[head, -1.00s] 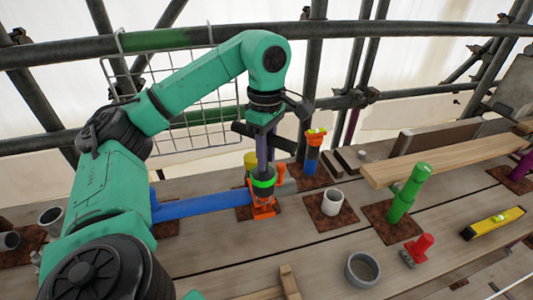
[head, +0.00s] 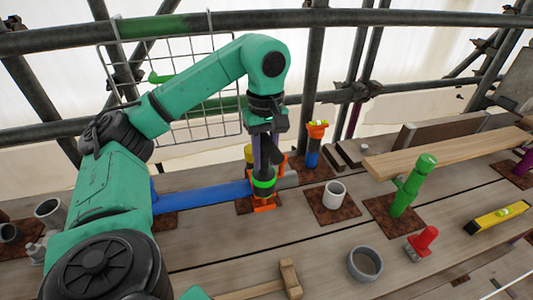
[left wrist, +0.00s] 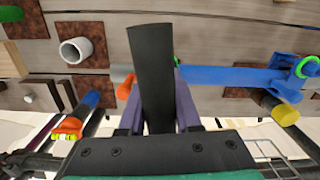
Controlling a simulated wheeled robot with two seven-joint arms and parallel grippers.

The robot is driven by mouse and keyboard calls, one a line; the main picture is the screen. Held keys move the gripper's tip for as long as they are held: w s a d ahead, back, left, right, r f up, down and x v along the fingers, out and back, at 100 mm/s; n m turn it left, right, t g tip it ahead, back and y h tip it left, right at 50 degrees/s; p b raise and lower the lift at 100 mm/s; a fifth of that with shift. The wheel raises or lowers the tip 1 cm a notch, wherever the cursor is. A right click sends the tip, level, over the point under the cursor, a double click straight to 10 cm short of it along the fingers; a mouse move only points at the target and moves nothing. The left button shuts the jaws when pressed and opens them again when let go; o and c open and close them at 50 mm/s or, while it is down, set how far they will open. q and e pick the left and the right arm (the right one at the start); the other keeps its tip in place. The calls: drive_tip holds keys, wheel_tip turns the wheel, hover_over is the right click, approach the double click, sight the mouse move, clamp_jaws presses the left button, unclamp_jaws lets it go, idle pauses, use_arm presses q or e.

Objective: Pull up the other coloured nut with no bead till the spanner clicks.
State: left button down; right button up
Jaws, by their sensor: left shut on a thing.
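At the tool's foot in the head view is a black part with a bright green band (head: 263,183). It stands on or just over an orange fitting (head: 264,207), also partly showing in the left wrist view (left wrist: 125,88). The tool hides most of that fitting; I cannot make out a nut or bead there. My right gripper is out of view.
A blue post with an orange top and level vial (head: 316,130) stands behind. A wire mesh (head: 170,100) stands behind my arm.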

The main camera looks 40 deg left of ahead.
sight(265, 135)
use_arm(q)
drive_tip(key=shift+r+p, duration=3.6)
drive_tip(key=shift+r, duration=0.3)
drive_tip(key=shift+f, duration=0.1)
